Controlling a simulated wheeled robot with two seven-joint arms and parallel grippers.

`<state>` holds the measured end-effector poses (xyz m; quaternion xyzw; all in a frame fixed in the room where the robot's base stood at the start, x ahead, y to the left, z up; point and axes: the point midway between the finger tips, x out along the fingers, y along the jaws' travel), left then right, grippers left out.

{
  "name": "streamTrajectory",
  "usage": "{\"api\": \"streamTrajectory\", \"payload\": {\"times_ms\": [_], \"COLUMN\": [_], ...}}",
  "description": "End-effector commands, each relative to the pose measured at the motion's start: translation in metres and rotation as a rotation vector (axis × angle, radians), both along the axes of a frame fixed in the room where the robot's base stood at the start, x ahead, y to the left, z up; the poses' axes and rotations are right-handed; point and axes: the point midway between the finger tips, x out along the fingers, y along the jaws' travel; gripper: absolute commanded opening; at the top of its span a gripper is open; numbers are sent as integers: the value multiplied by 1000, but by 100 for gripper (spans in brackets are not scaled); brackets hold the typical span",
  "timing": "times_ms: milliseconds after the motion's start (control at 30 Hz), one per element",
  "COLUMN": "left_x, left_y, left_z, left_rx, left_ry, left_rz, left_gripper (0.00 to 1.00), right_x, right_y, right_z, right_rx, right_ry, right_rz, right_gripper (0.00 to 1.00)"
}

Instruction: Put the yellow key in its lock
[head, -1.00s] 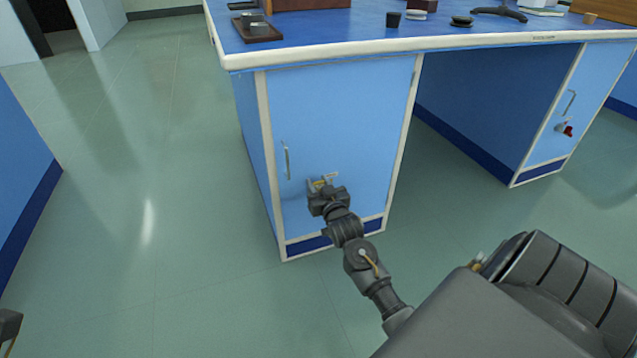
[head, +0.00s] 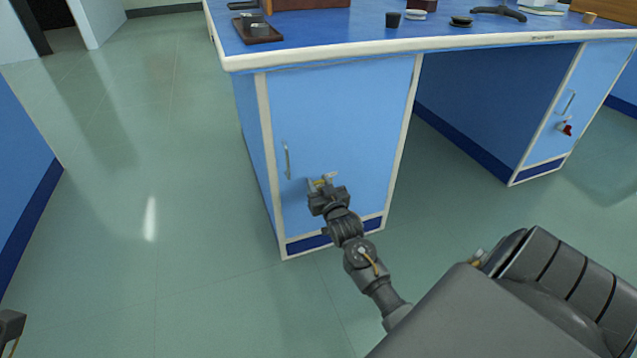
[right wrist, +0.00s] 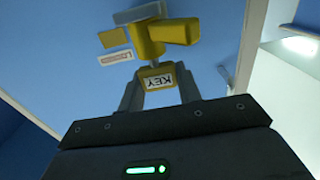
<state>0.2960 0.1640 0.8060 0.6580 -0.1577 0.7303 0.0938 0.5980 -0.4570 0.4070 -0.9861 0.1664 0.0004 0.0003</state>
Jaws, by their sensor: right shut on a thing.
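My right gripper (head: 322,191) is shut on the yellow key (right wrist: 158,82), whose tag reads "KEY". The key's tag is between the fingertips, and a short shaft points at the yellow lock (right wrist: 150,42) on the blue cabinet door. The shaft appears to meet the lock's front; I cannot tell how deep it goes. In the head view the yellow lock (head: 318,184) is small and partly hidden by my gripper. A small label and a yellow patch sit beside it in the wrist view. Part of my left gripper (head: 10,325) shows at the lower left edge; its fingers are unclear.
The cabinet door (head: 340,120) has a metal handle (head: 286,160) left of the lock. Another door at the right carries a red lock (head: 566,129). The bench top (head: 340,30) overhangs above, with a tray (head: 257,32) and cups. The floor at left is clear.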

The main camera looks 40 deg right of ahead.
Motion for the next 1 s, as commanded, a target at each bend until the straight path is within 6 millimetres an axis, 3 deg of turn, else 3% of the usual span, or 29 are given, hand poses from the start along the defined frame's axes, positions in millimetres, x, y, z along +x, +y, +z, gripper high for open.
{"api": "streamTrajectory", "payload": {"times_ms": [400, 1000], "left_x": [1, 1], "left_y": [0, -1], "left_z": [-4, 6], "left_rx": [-2, -1], "left_ry": [16, 9], "left_rz": [0, 2], "left_gripper": [36, 36], "right_x": [0, 0], "right_y": [0, 0], "right_z": [0, 0], "right_rx": [0, 0], "right_ry": [0, -1], "right_rz": [0, 0], "right_gripper": [12, 12]}}
